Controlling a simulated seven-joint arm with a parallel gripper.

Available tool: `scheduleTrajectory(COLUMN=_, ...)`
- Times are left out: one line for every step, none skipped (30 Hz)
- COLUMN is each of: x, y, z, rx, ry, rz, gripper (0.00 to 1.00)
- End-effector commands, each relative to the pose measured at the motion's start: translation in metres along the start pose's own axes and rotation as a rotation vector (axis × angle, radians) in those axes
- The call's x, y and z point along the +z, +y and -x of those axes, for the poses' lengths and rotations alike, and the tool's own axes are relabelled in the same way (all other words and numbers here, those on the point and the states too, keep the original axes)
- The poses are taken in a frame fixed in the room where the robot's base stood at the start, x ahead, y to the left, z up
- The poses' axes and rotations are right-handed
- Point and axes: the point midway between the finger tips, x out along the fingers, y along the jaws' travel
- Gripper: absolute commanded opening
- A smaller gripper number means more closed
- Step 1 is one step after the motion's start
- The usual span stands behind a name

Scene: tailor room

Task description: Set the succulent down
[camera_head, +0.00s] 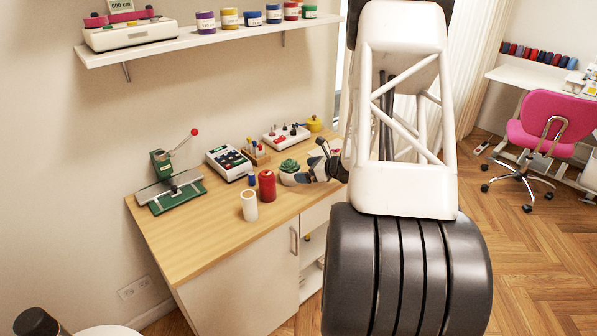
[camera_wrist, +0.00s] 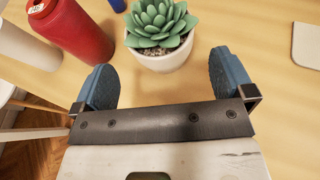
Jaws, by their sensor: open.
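The succulent (camera_wrist: 158,22) is a green rosette in a white pot (camera_wrist: 165,58), standing upright on the wooden worktop (camera_wrist: 240,40). In the head view the succulent (camera_head: 289,166) sits on the right part of the worktop, beside a red thread spool (camera_head: 267,185). My gripper (camera_wrist: 162,85) is open, its two blue pads wide apart. The pot is ahead of the pads and between their lines, with nothing held. In the head view my gripper (camera_head: 312,172) is just right of the pot and partly hidden by my arm.
The red spool (camera_wrist: 78,28) and a white spool (camera_wrist: 25,45) stand left of the pot. A small blue spool (camera_head: 252,178), a calculator-like device (camera_head: 228,162) and a green press (camera_head: 172,180) are on the worktop. The worktop's front left area is clear.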

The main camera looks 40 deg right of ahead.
Motion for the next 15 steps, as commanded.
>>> scheduleTrajectory(x=0.000, y=-0.001, z=0.010, rx=-0.003, ry=-0.001, rz=-0.001, gripper=1.00)
scheduleTrajectory(x=0.000, y=-0.001, z=0.014, rx=-0.002, ry=-0.001, rz=-0.001, gripper=1.00)
scheduleTrajectory(x=0.000, y=0.000, z=0.020, rx=-0.001, ry=0.000, rz=-0.001, gripper=1.00)
scheduleTrajectory(x=0.000, y=0.000, z=0.025, rx=-0.001, ry=-0.001, rz=-0.001, gripper=1.00)
scheduleTrajectory(x=0.000, y=0.000, z=0.029, rx=-0.002, ry=-0.001, rz=-0.001, gripper=1.00)
scheduleTrajectory(x=0.000, y=-0.001, z=0.035, rx=-0.003, ry=-0.001, rz=0.000, gripper=1.00)
scheduleTrajectory(x=0.000, y=0.000, z=0.039, rx=-0.002, ry=0.000, rz=0.000, gripper=1.00)
scheduleTrajectory(x=0.000, y=0.000, z=0.042, rx=-0.002, ry=0.000, rz=0.001, gripper=1.00)
scheduleTrajectory(x=0.000, y=0.000, z=0.046, rx=-0.001, ry=0.000, rz=0.001, gripper=1.00)
scheduleTrajectory(x=0.000, y=0.000, z=0.049, rx=-0.002, ry=0.000, rz=0.001, gripper=1.00)
scheduleTrajectory(x=0.000, y=-0.001, z=0.052, rx=-0.002, ry=0.000, rz=0.000, gripper=1.00)
scheduleTrajectory(x=0.000, y=-0.001, z=0.055, rx=-0.002, ry=0.000, rz=0.000, gripper=1.00)
scheduleTrajectory(x=0.000, y=-0.001, z=0.057, rx=-0.001, ry=-0.001, rz=0.000, gripper=1.00)
scheduleTrajectory(x=0.000, y=0.000, z=0.059, rx=-0.001, ry=-0.001, rz=0.000, gripper=1.00)
scheduleTrajectory(x=0.000, y=0.000, z=0.061, rx=0.000, ry=0.000, rz=0.000, gripper=1.00)
